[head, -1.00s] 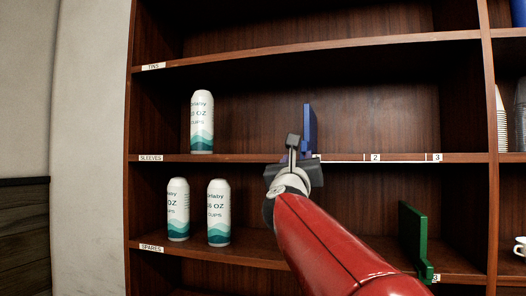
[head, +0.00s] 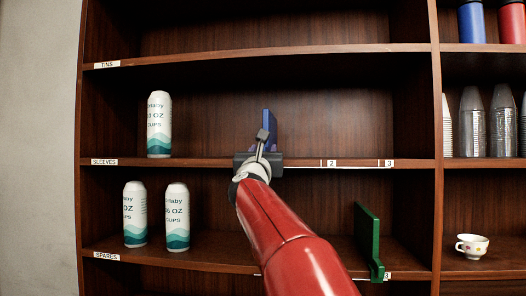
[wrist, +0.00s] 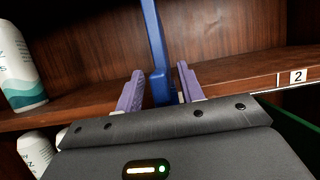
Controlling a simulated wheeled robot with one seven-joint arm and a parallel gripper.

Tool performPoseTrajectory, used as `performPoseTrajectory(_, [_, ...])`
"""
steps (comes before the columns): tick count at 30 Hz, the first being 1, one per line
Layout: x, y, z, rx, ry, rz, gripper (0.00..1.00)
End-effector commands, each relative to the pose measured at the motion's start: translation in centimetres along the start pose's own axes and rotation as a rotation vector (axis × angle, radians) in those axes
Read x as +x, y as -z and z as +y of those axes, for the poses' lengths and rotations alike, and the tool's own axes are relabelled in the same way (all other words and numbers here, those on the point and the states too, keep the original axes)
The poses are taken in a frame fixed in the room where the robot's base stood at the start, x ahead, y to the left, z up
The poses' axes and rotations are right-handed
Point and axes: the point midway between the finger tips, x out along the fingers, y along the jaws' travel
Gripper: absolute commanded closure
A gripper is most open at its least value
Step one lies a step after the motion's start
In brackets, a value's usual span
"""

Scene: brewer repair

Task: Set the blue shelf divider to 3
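The blue shelf divider (head: 268,127) stands upright on the middle shelf, left of the label 2 (head: 331,163) and the label 3 (head: 389,163) on that shelf's edge. My gripper (head: 262,150) is in front of it at the shelf edge and hides its lower part in the head view. In the wrist view, the two purple fingers of my gripper (wrist: 160,88) stand on either side of the divider's front edge (wrist: 161,80). They look open, with narrow gaps beside it. The shelf edge right below the divider is hidden behind my gripper.
A white cup sleeve (head: 159,125) stands left on the same shelf. Two more sleeves (head: 135,214) (head: 177,217) and a green divider (head: 368,240) are on the shelf below. The middle shelf right of the blue divider is clear up to the upright (head: 437,120).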

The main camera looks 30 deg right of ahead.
Motion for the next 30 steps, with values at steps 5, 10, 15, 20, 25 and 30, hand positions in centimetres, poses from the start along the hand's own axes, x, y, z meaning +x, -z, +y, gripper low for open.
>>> performPoseTrajectory(5, [0.0,0.0,0.0,0.0,0.0,0.0,0.8])
performPoseTrajectory(10, [0.0,0.0,0.0,0.0,0.0,0.0,1.0])
performPoseTrajectory(15, [0.0,0.0,0.0,0.0,0.0,0.0,1.0])
performPoseTrajectory(20, [-0.1,0.0,-0.3,-0.001,0.001,-0.001,1.0])
performPoseTrajectory(25, [-0.2,0.2,-2.4,-0.002,0.004,-0.003,1.0])
performPoseTrajectory(30, [-0.3,0.4,-6.3,-0.003,0.007,-0.004,1.0])
